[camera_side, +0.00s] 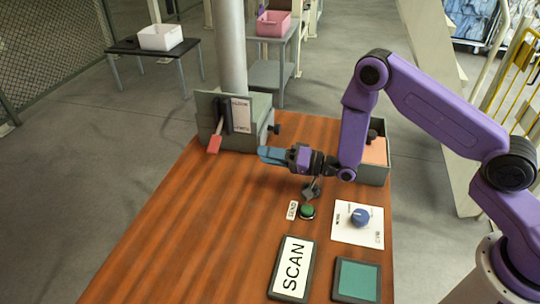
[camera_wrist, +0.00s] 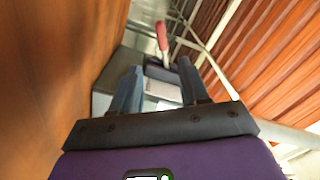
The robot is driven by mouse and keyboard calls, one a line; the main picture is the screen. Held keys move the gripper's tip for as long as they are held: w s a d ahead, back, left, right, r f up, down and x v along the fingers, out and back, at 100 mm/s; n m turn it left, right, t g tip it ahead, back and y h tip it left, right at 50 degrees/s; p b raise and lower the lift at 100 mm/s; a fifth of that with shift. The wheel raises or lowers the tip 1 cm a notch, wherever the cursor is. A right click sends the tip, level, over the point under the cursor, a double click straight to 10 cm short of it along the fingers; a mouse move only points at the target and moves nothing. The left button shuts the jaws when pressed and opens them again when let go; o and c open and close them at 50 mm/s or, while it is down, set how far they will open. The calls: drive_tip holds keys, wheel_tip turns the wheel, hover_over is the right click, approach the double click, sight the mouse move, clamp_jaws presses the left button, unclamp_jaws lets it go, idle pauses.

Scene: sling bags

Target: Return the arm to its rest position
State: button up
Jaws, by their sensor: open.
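My gripper (camera_side: 268,154) is open and empty in the side view, held above the wooden table and pointing left toward a grey box with a red-handled lever (camera_side: 215,142). In the wrist view my gripper's two blue-grey fingers (camera_wrist: 158,88) are spread apart with nothing held between them. The red lever handle (camera_wrist: 162,36) shows beyond the fingertips in that view. My purple arm comes in from the right in the side view and bends down to the gripper.
On the wooden table (camera_side: 185,235) are a green button (camera_side: 307,212), a blue knob on a white plate (camera_side: 343,232), a SCAN sign (camera_side: 292,267) and a teal pad (camera_side: 357,280). A grey bin (camera_side: 373,174) stands behind my wrist. The table's left part is clear.

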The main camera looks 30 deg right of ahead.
idle(0.3)
drive_tip(key=shift+a+r+n+g, duration=0.3)
drive_tip(key=shift+a+n+g, duration=0.1)
drive_tip(key=s+r+n+g+h, duration=0.6)
drive_tip(key=s+n, duration=0.1)
drive_tip(key=s, duration=0.5)
drive_tip(key=s+d+r+n+g+h, duration=0.3)
drive_tip(key=s+d, duration=0.5)
drive_tip(key=s, duration=0.4)
drive_tip(key=s+d+r+n+g+h, duration=0.2)
drive_tip(key=s+d+r+n+h, duration=0.1)
drive_tip(key=s+d, duration=0.6)
drive_tip(key=s+n, duration=0.1)
drive_tip(key=s, duration=0.3)
drive_tip(key=shift+s+r+n+g, duration=0.15)
drive_tip(key=shift+r+n+g, duration=0.15)
drive_tip(key=shift+r+g, duration=0.1)
drive_tip(key=shift+o, duration=0.3)
drive_tip(key=shift+d, duration=0.1)
